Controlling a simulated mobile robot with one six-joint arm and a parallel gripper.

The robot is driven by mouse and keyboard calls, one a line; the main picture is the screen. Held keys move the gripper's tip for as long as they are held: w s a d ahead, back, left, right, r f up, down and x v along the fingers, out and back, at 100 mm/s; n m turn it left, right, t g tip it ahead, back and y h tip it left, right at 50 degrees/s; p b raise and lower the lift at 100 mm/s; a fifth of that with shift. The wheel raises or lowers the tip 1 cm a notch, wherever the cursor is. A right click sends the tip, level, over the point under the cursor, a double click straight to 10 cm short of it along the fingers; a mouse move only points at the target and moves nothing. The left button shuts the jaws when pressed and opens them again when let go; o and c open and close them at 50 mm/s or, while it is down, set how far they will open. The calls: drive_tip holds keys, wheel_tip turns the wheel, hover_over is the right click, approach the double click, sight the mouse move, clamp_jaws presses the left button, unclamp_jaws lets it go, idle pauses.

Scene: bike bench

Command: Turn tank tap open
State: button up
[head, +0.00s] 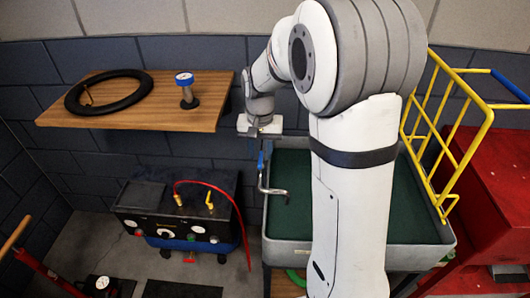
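The tank (400,262) is a grey basin with a dark green inside, standing right of the middle. Its tap has a blue lever (261,160) that points up and a bent metal spout (274,192) over the tank's left side. My gripper (262,138) points down just above the blue lever, near the tank's back left corner. The fingers are small and partly hidden, so I cannot tell whether they are open or touch the lever. My arm hides the middle of the tank.
A wooden shelf (150,119) at the left holds a black tyre (108,92) and a blue-topped gauge (186,90). Below stands a black machine (150,215) with a red hose (240,215). A yellow wire rack (440,135) and red cabinet (495,170) stand at the right.

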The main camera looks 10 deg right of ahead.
drive_tip(key=shift+f, duration=1)
drive_tip(key=shift+c, duration=0.3)
